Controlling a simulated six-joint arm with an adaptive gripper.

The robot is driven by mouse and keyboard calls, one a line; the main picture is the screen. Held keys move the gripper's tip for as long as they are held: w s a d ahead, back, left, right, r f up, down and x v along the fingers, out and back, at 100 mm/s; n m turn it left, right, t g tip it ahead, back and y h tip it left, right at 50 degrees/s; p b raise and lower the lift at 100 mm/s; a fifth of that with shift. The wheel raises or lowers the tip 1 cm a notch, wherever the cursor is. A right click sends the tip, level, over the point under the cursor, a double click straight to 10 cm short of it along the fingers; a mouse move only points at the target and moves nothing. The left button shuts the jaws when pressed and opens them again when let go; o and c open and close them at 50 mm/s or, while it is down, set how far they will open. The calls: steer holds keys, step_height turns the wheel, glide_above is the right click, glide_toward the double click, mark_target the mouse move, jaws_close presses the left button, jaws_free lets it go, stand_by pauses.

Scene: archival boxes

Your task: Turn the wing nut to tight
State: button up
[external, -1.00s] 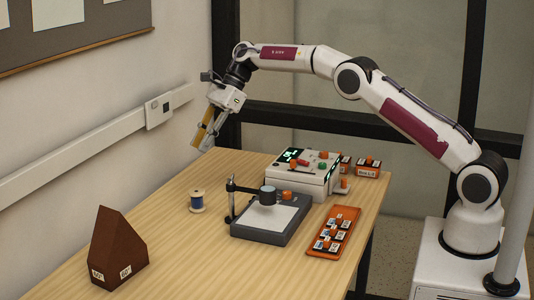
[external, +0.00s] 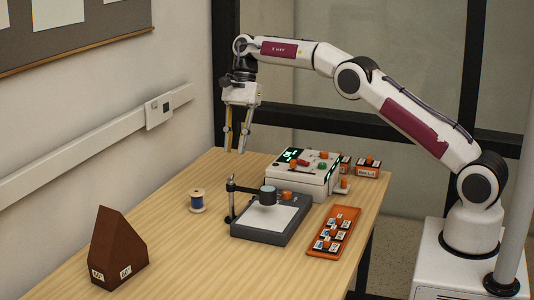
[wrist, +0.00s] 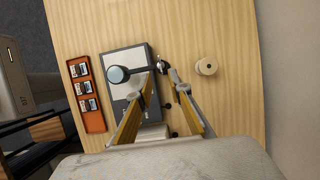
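A dark stand (external: 262,236) with a pale plate sits on the table, with an upright post (external: 230,203) at its left edge and an arm carrying a round grey head (external: 268,194) over the plate. In the wrist view the post's dark clamp (wrist: 163,66) shows just beyond my fingertips, with the head (wrist: 118,74) to its left. I cannot make out a wing nut clearly; the small fittings at the post are too small to tell. My gripper (external: 234,151) points down, open and empty, above the table behind the stand. Its two fingers (wrist: 163,84) are spread apart in the wrist view.
A white box with a green display (external: 313,183) stands behind the stand. An orange tray (external: 349,212) with several small labelled items lies to its right. Table left of the spool is clear.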

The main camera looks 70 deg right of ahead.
mark_target(231, 180)
steer(key=shift+f, duration=0.15)
steer(key=shift+x, duration=3.7)
steer(key=shift+a, duration=0.1)
jaws_close()
